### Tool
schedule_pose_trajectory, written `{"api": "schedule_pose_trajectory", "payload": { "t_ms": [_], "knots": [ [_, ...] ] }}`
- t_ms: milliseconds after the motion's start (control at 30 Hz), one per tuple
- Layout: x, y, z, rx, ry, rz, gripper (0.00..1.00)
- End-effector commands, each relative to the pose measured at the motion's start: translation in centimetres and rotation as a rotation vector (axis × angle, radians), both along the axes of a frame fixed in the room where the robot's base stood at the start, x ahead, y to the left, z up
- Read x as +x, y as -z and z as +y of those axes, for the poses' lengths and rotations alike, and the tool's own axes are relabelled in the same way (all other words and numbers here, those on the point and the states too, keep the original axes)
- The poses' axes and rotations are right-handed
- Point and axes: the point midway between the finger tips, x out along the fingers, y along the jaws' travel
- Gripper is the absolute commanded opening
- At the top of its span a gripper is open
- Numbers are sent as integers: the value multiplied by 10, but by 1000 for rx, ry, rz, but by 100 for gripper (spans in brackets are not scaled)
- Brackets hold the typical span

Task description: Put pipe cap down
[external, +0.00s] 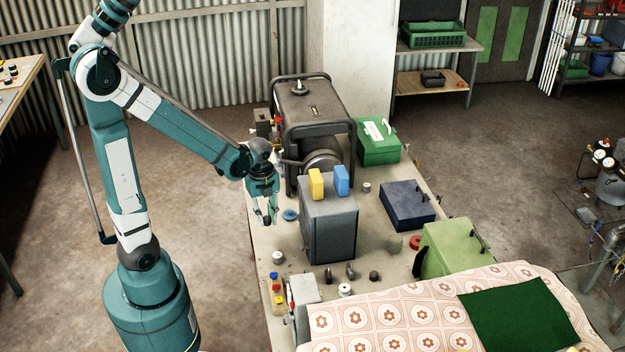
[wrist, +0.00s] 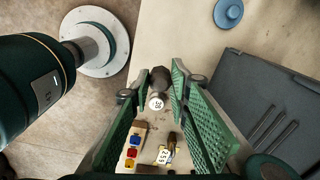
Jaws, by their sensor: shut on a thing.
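My gripper (external: 264,215) is raised above the left side of the workbench, left of the grey box, fingers pointing down. In the wrist view, its green perforated fingers (wrist: 158,88) stand on both sides of a small dark grey piece (wrist: 160,79), which I take to be the pipe cap. The gripper is shut on it; the contact with the fingers is hard to make out. A white round face marked with a number (wrist: 156,103) shows just below it; I cannot tell whether it belongs to the held piece. In the external view, the cap is too small to tell apart.
A grey box (external: 329,231) bearing yellow and blue blocks stands right of my gripper. A blue disc (external: 290,214) lies close by. A white round piece (external: 278,257) and a coloured button strip (external: 277,290) are nearer the front. A generator (external: 312,110) stands behind.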

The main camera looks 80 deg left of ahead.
Motion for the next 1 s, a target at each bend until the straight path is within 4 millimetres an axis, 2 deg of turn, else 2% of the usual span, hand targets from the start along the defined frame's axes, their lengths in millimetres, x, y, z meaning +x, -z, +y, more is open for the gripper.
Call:
{"api": "schedule_pose_trajectory", "payload": {
  "t_ms": [567, 767, 1000],
  "knots": [
    [0, -4, 0, 0, 0, 0, 12],
    [0, -20, 0, 0, 0, 0, 12],
    [0, -56, 0, 0, 0, 0, 12]
  ]
}}
